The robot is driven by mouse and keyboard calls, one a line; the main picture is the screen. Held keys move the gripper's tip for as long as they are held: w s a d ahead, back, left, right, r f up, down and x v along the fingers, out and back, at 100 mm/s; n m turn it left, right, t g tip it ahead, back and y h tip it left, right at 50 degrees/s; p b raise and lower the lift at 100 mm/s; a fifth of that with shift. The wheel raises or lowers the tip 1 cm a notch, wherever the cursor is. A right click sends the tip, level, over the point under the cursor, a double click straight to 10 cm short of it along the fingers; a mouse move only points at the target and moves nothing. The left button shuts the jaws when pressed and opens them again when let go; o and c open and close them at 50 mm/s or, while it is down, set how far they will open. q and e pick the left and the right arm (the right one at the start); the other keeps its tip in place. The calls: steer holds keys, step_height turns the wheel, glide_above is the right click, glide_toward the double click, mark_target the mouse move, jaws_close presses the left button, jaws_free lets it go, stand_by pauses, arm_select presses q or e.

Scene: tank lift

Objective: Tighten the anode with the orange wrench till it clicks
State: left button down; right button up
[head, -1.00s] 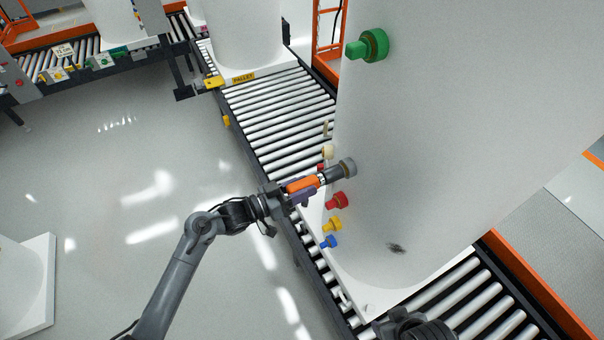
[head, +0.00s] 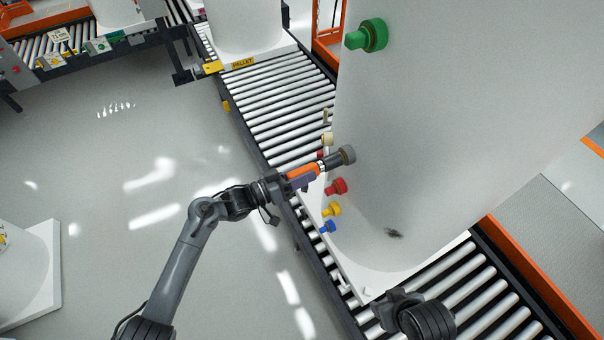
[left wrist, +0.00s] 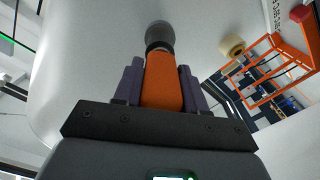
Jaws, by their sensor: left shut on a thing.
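The big white tank (head: 440,130) stands upright on the roller conveyor, with a grey round fitting, seemingly the anode (head: 348,154), on its side. My left gripper (head: 301,178) is shut on the orange wrench (head: 303,171), which points at the fitting. The wrench's dark head meets the grey fitting. In the left wrist view the orange wrench (left wrist: 161,85) sits between the purple fingers, in line with the grey fitting (left wrist: 160,37). The exact seating inside the head is hidden. Part of my right arm shows at the bottom of the head view; its gripper does not.
Red (head: 337,187), yellow (head: 332,209) and blue (head: 328,227) fittings stick out below the wrench, with a cream one (head: 327,139) behind it. A green fitting (head: 367,36) is high on the tank. Conveyor rollers (head: 275,105) run behind. The floor to the left is open.

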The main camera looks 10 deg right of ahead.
arm_select(q)
steer(key=shift+d, duration=0.1)
steer(key=shift+b, duration=0.3)
steer(key=m+b, duration=0.2)
steer(key=m, duration=0.1)
steer(key=m+b, duration=0.6)
steer(key=shift+f, duration=0.4)
steer(key=m+b, duration=1.1)
steer(key=b, duration=0.1)
steer(key=shift+w, duration=0.15)
steer(key=shift+r+m+b, duration=0.35)
steer(key=shift+m+b, duration=0.45)
steer(key=shift+m, duration=0.1)
steer(key=shift+r, duration=0.1)
